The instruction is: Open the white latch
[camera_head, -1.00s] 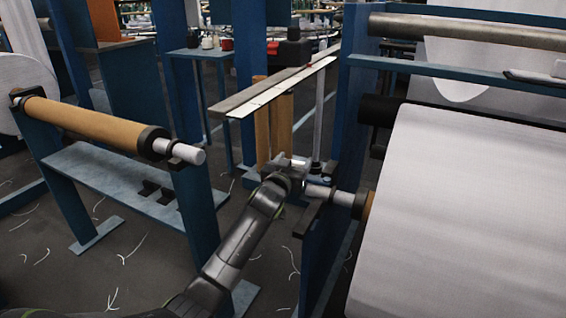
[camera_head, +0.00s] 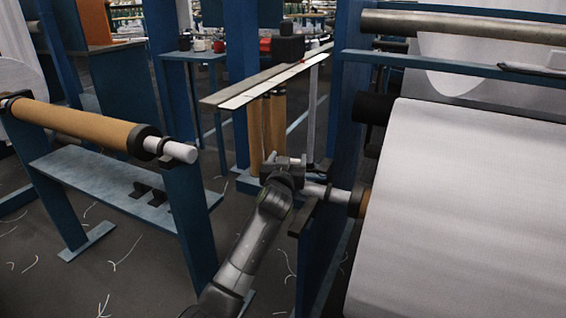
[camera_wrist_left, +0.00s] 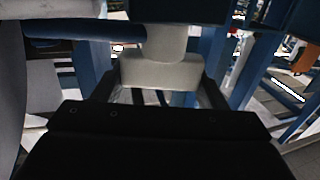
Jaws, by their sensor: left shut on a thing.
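The white latch shows in the left wrist view as a pale block (camera_wrist_left: 160,73) with a round neck rising from it. My left gripper (camera_wrist_left: 158,90) has its two dark fingers on either side of the block and is shut on it. In the head view my left gripper (camera_head: 285,165) is beside the blue frame, just left of the large roll's shaft end. The latch is hard to make out there, largely hidden by the gripper. My right gripper is not in view.
A large white fabric roll (camera_head: 460,210) fills the right, with its pale shaft end (camera_head: 325,192) close to my gripper. A brown roller (camera_head: 75,125) on a blue stand is at left. A long flat bar (camera_head: 265,78) lies above and behind my gripper. Open floor lies between.

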